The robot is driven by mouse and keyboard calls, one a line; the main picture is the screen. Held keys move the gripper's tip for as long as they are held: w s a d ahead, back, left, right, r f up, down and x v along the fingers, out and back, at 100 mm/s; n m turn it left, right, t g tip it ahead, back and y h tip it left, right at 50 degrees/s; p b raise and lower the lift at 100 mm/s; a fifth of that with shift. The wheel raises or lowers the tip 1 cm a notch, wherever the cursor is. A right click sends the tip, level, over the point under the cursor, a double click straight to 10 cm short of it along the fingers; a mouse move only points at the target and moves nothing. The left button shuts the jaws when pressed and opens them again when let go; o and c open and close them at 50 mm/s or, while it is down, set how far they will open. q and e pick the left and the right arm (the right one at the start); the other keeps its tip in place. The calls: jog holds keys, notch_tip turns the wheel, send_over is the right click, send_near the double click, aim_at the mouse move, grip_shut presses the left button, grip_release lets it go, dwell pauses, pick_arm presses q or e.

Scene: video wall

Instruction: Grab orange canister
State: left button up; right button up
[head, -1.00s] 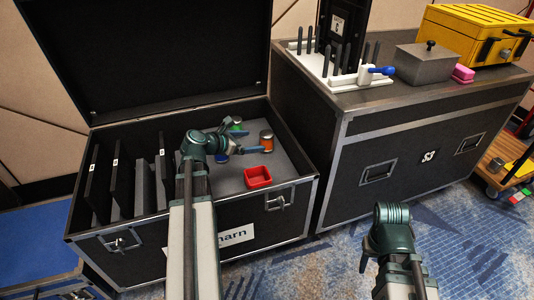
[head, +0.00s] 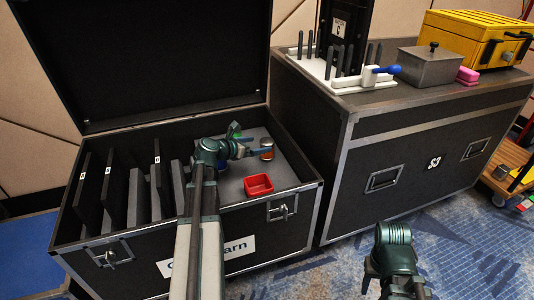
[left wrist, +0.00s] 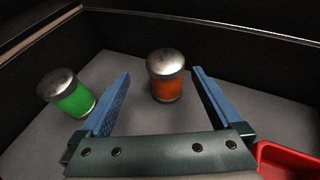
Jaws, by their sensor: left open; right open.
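The orange canister (left wrist: 167,86), with a silver lid, stands upright on the grey floor of the open black case. It also shows in the head view (head: 266,153), partly covered by my gripper. My left gripper (left wrist: 160,82) is open, and in the left wrist view the canister stands between its blue fingers near their tips, with gaps on both sides. In the head view my left gripper (head: 258,150) reaches into the case from the left side of the canister. My right gripper is not in view; only my right arm shows at the lower right.
A green canister (left wrist: 68,94) with a silver lid stands left of the fingers. A red bin (head: 258,185) sits near the case's front wall. Dark upright panels (head: 115,190) fill the left side. A second black case (head: 400,150) stands at right.

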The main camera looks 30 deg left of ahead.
aim_at(266, 146)
pick_arm(q)
jog(key=shift+s+d+f+b+x, duration=0.15)
jog(key=shift+b+x, duration=0.45)
jog(key=shift+x, duration=0.6)
jog(key=shift+s+d+f+b+x, duration=0.15)
jog(key=shift+b+x, duration=0.45)
jog(key=shift+x, duration=0.55)
jog(key=shift+w+d+f, duration=0.1)
jog(key=shift+w+d, duration=0.05)
jog(key=shift+w, duration=0.35)
jog(key=shift+c, duration=0.2)
jog(key=c, duration=1.5)
notch_tip(266, 146, up, 10)
jog(key=p, duration=1)
